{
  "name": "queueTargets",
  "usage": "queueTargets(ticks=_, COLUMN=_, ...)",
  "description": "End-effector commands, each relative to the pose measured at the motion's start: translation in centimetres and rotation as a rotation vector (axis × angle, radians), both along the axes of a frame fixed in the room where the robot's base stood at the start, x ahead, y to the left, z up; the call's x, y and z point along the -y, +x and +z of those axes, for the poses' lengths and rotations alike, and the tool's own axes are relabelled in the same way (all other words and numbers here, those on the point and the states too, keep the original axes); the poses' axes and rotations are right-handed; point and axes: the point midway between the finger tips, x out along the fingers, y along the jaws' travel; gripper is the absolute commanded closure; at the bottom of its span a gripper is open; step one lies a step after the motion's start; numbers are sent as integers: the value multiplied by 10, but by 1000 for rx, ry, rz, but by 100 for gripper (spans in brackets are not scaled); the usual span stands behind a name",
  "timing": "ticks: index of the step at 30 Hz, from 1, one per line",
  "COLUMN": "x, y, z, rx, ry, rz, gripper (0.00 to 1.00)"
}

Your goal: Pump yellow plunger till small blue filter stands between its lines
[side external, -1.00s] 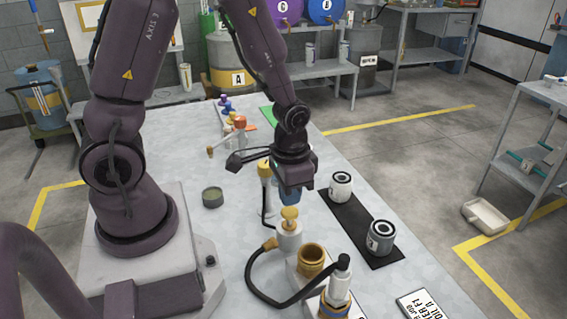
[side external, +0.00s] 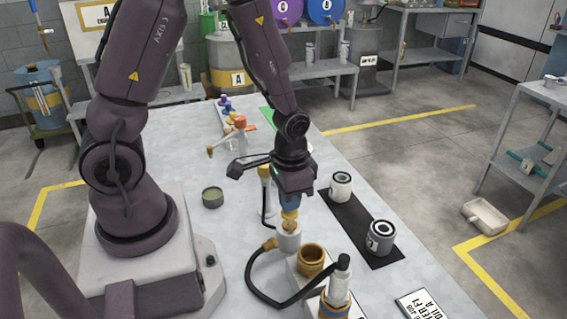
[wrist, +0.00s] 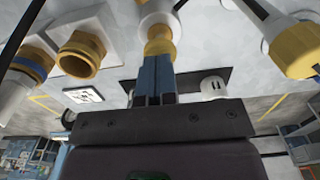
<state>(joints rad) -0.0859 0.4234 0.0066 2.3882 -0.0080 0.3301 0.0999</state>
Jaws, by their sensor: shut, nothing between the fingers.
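The yellow plunger (side external: 289,214) stands upright on a white pump body (side external: 288,239) near the front middle of the table. My gripper (side external: 290,206) points down with blue fingers, shut and empty, directly over the plunger's knob. In the wrist view, the closed fingertips (wrist: 158,58) meet the yellow knob (wrist: 160,44) and appear to touch it.
A black hose (side external: 262,292) loops from the pump to the front fixture. An open brass-coloured cup (side external: 312,258) stands beside the pump. Two canisters, one white (side external: 341,187) and one grey (side external: 380,238), stand on a black mat (side external: 350,222) at the right. A yellow-topped post (side external: 264,171) stands close behind.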

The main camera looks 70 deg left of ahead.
Motion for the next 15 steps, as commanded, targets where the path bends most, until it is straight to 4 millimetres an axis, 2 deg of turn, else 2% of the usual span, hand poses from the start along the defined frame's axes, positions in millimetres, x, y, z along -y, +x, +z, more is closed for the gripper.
queueTargets(ticks=15, x=0, y=0, z=-21, rx=-2, ry=0, rz=0, gripper=100)
